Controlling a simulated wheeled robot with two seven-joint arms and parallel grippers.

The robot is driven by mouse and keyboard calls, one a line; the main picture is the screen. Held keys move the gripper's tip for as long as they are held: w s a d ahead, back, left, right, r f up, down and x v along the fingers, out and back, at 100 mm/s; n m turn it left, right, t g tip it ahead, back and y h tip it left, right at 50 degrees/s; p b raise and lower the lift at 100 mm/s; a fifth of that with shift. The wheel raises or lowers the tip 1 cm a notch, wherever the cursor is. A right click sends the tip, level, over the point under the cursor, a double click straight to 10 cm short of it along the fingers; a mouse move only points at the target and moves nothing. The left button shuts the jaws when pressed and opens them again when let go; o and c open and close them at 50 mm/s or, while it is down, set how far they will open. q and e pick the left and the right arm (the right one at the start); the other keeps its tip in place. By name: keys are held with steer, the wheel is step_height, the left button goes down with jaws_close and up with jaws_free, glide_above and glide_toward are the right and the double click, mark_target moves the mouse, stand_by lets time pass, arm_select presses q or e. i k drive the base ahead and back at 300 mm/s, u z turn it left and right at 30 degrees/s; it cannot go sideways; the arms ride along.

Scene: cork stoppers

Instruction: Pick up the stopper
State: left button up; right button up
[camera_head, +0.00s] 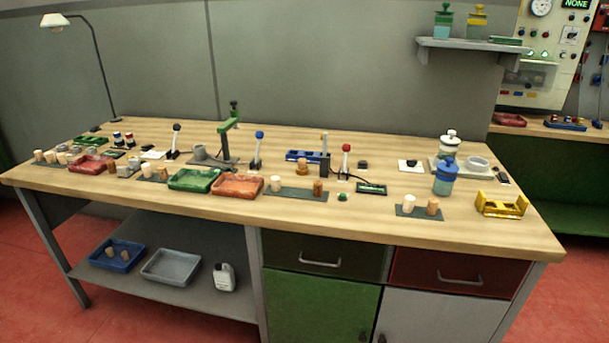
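Cork stoppers stand in several places on the wooden workbench (400,232). At the front right, a pale stopper (408,202) and a tan stopper (433,206) stand upright on a dark mat. Near the middle, a pale stopper (276,183) and a brown stopper (318,188) stand on another dark strip. More stoppers stand at the left, among them a pale one (147,170) and a tan one (163,173). Two stoppers also show in the blue tray (117,256) on the lower shelf. Neither of my grippers is in view.
Red (92,165), green (194,180) and orange (238,186) trays sit on the bench's left half. A green press (228,125) and upright levers stand behind. Blue jar (445,176) and yellow holder (503,204) stand at the right. The front right bench edge is clear.

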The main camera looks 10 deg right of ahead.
mark_target(303, 162)
steer(key=z, duration=1.3)
steer(key=k, duration=0.1)
steer(key=u, duration=2.35)
steer(key=i, duration=0.85)
steer(key=z, duration=0.2)
